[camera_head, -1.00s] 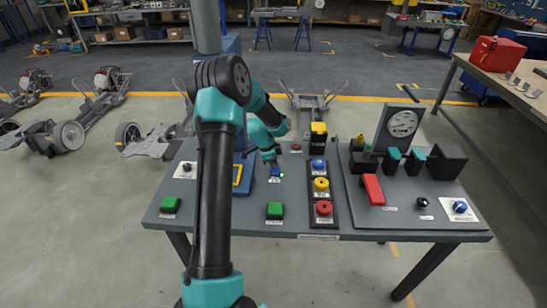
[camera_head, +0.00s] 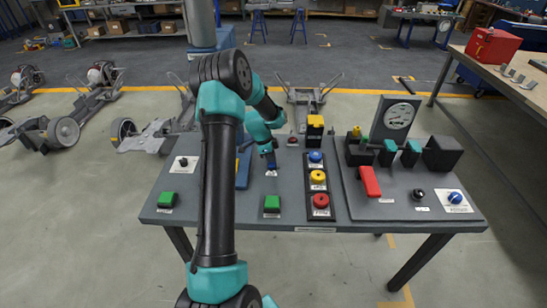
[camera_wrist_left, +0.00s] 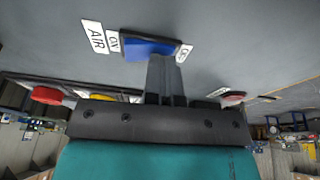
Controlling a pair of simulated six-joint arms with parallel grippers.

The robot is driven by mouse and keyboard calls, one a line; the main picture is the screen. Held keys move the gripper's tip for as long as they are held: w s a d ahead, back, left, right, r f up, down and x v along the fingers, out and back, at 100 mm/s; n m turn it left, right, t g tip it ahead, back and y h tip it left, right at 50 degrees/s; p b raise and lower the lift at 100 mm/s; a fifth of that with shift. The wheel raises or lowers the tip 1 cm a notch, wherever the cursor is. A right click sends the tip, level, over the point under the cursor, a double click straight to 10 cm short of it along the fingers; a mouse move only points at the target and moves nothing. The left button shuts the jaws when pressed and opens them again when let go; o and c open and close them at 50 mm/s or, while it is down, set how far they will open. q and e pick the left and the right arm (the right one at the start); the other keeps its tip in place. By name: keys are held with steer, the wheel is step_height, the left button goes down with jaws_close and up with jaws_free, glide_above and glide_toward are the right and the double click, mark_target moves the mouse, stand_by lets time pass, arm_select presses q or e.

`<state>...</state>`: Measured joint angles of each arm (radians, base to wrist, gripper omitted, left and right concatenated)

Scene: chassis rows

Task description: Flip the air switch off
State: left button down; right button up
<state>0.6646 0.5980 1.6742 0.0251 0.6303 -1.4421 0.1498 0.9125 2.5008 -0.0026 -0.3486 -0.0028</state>
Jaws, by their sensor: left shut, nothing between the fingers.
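The air switch (camera_wrist_left: 148,47) is a blue rocker in a dark frame, close up in the left wrist view, with AIR and ON labels at its left end and an OFF label at its right end. My left gripper (camera_wrist_left: 168,62) is shut and empty; its fingertips are at the switch's OFF end and look to be touching it, though the exact contact is hidden. In the head view my left gripper (camera_head: 270,160) points down at the panel and mostly covers the switch; a white label shows just below it. My right gripper is not in view.
A dark strip with blue, yellow and red buttons (camera_head: 318,178) stands just right of the gripper. Green buttons (camera_head: 272,203) sit near the front edge. A raised panel on the right holds a gauge (camera_head: 399,116), a red lever (camera_head: 369,181) and a blue knob (camera_head: 455,197).

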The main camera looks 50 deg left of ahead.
arm_select(q)
steer(key=shift+s+d, duration=0.1)
steer(key=shift+s, duration=0.05)
steer(key=shift+s+d+r, duration=0.15)
steer(key=shift+s+d, duration=0.3)
steer(key=shift+w+r, duration=0.1)
steer(key=shift+r, duration=0.5)
steer(key=w+a+v, duration=0.1)
steer(key=w+v, duration=0.1)
steer(key=v, duration=1)
steer(key=shift+r, duration=0.4)
steer(key=shift+s+a, duration=0.1)
